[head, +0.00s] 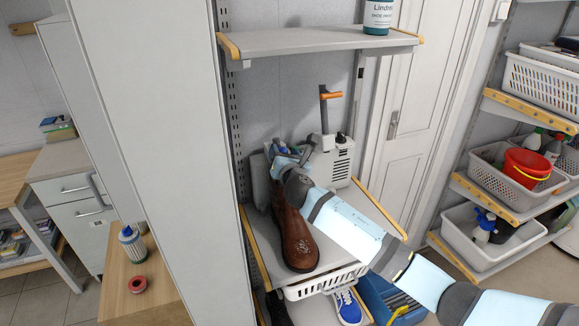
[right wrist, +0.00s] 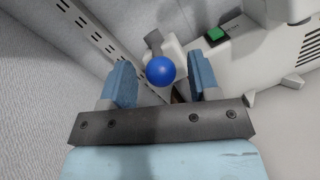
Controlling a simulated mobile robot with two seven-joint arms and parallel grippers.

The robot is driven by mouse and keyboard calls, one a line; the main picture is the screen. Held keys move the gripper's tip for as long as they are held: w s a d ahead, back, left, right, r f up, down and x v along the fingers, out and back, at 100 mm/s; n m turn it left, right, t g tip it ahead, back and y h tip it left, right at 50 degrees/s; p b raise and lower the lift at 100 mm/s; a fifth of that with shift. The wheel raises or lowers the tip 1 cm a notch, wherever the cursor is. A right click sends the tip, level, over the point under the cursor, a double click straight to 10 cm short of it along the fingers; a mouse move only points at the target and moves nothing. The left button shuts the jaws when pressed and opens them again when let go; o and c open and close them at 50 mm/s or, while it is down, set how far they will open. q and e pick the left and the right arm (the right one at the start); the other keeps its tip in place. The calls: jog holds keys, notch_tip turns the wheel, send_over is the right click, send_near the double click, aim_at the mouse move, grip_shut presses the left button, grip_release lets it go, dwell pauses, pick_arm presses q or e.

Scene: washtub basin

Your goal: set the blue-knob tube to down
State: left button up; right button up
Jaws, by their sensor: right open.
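The blue knob (right wrist: 160,71) is a round ball in the right wrist view, between the two fingers of my right gripper (head: 281,151). The fingers are open, with a gap on each side of the knob. A short grey piece (right wrist: 153,41) shows behind the knob; the rest of its tube is hidden, and I cannot tell its angle. In the head view my right gripper reaches to the left side of the white machine (head: 341,163), above a brown boot (head: 297,240), and hides most of the knob's area. My left gripper is out of view.
A green switch (right wrist: 215,34) is right of the fingers. A slotted metal upright (right wrist: 88,27) is close on the left. An upper shelf (head: 310,42) hangs above.

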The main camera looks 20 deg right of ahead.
jog(key=s+a+b, duration=0.1)
jog(key=s, duration=1.1)
jog(key=shift+s, duration=0.4)
jog(key=shift+a, duration=0.1)
jog(key=s+a+f+m+g+y, duration=0.2)
jog(key=s+f+m, duration=0.35)
jog(key=f, duration=0.25)
jog(key=s+a+f+m+g+y, duration=0.1)
jog(key=s+f+m+g, duration=0.2)
jog(key=s+f+m, duration=0.4)
jog(key=s+f+m+g+y+p, duration=0.1)
jog(key=s+f+m, duration=0.5)
jog(key=s, duration=0.3)
jog(key=s+f+m+g+p, duration=0.1)
jog(key=s+f+m, duration=0.5)
jog(key=s+m, duration=0.3)
jog(key=shift+s+d+f+y, duration=0.3)
jog(key=shift+s+d+y, duration=0.15)
jog(key=shift+s, duration=0.25)
